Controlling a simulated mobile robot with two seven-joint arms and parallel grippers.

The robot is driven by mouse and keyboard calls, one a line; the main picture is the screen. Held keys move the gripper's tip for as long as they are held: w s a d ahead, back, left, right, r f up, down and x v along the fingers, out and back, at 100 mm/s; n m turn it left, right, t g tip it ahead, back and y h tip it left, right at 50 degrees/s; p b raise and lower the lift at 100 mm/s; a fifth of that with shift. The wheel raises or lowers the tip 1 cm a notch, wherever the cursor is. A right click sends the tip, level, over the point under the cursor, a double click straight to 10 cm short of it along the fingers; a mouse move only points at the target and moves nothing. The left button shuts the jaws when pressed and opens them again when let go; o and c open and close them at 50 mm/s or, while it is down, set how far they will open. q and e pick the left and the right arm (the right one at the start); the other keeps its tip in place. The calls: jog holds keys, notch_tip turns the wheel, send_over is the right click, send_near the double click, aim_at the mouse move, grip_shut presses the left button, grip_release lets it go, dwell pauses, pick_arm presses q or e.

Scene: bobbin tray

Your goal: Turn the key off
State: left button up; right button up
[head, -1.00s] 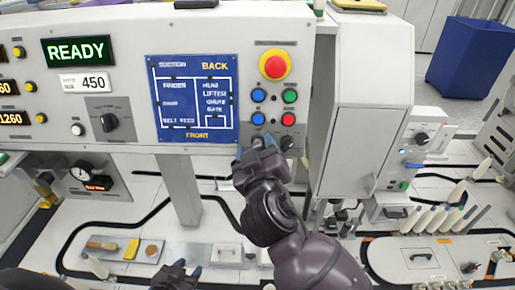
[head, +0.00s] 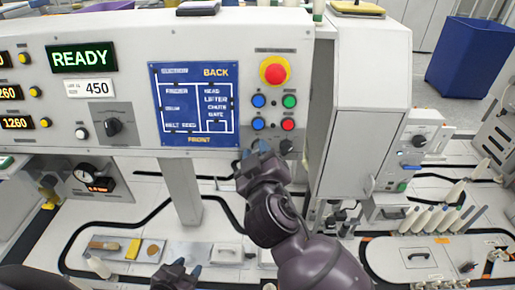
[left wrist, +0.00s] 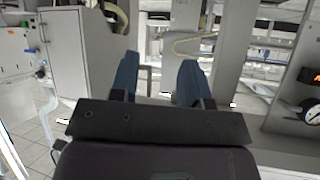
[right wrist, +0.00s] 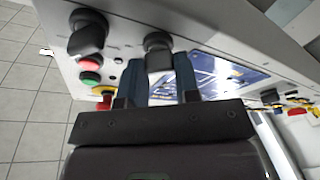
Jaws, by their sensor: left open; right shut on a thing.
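The control panel (head: 130,30) has a row of switches at its lower right. My right gripper (head: 255,153) is at the left switch of that bottom row, below the blue and red buttons. In the right wrist view, my right gripper (right wrist: 160,72) is shut on the dark key switch (right wrist: 158,42), its blue fingers on either side. The fingers hide part of the key, and its turn angle is hard to tell. My left gripper (head: 177,270) is low in the head view, away from the panel. In the left wrist view it (left wrist: 157,80) is open and empty.
A second black knob (head: 286,146) sits just right of the held switch. A red emergency button (head: 273,70), a blue button (head: 258,101) and a red button (head: 288,124) are above. A grey cabinet (head: 370,110) stands close at the right.

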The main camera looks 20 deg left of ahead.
jog(key=shift+r+n+p, duration=0.2)
jog(key=shift+n+p, duration=0.7)
jog(key=shift+p, duration=0.15)
jog(key=shift+n+g+p, duration=0.3)
jog(key=shift+n+p, duration=0.15)
jog(key=shift+n, duration=0.15)
jog(key=shift+n+y+p, duration=0.3)
jog(key=shift+n, duration=0.2)
jog(key=shift+f+n+g, duration=0.15)
jog(key=shift+n+g, duration=0.35)
jog(key=shift+n, duration=0.9)
pick_arm(q)
jog(key=r, duration=0.1)
jog(key=s+r, duration=0.1)
jog(key=shift+s+r, duration=0.1)
jog(key=shift+r, duration=0.2)
pick_arm(e)
jog(key=n+g, duration=0.1)
jog(key=n, duration=0.3)
jog(key=shift+n+g, duration=0.3)
jog(key=shift+n, duration=0.2)
jog(key=o, duration=0.9)
